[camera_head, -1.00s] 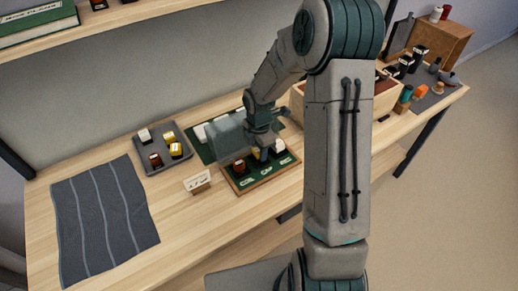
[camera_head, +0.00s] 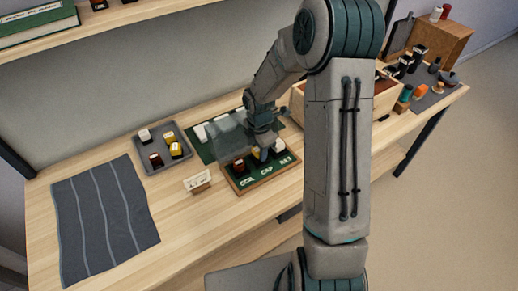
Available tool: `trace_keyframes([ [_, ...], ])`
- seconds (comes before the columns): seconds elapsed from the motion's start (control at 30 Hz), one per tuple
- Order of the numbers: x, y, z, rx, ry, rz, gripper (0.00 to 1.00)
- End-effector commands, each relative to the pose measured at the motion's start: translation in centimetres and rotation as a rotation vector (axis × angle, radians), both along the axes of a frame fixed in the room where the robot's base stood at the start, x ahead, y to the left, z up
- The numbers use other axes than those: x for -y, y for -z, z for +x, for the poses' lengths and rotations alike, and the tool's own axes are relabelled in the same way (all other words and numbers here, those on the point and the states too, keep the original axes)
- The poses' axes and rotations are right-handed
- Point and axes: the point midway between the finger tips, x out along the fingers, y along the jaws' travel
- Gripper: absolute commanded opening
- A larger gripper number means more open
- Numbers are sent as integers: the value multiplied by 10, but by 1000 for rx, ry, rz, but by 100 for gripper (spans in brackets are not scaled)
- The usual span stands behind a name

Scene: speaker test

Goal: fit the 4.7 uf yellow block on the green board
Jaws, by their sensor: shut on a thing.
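The green board (camera_head: 243,185) has a wooden rim and white labels that seem to read COIL, CAP and a third word. It lies near the table's front edge. My gripper (camera_head: 264,153) is over the middle of the board, shut on a small yellow block (camera_head: 255,153), which is partly hidden by the fingers. I cannot tell whether the block is seated or just above the board. A dark red block (camera_head: 238,165) stands on the board to the left. A white-topped dark block (camera_head: 279,146) stands to the right. The value on the yellow block is too small to read.
A grey tray (camera_head: 148,166) at the left holds several small blocks, two of them yellow. A small card stand (camera_head: 197,182) is just left of the board. A green mat (camera_head: 203,155) with white pieces lies behind. A wooden box stands right, behind my arm.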

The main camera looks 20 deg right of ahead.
Motion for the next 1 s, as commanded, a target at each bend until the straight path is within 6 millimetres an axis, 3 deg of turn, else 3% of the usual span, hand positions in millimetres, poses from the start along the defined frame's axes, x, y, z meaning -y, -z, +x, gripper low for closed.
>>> trace_keyframes([
  [1.0, 0, 13, 0, 0, -1, 0, 12],
])
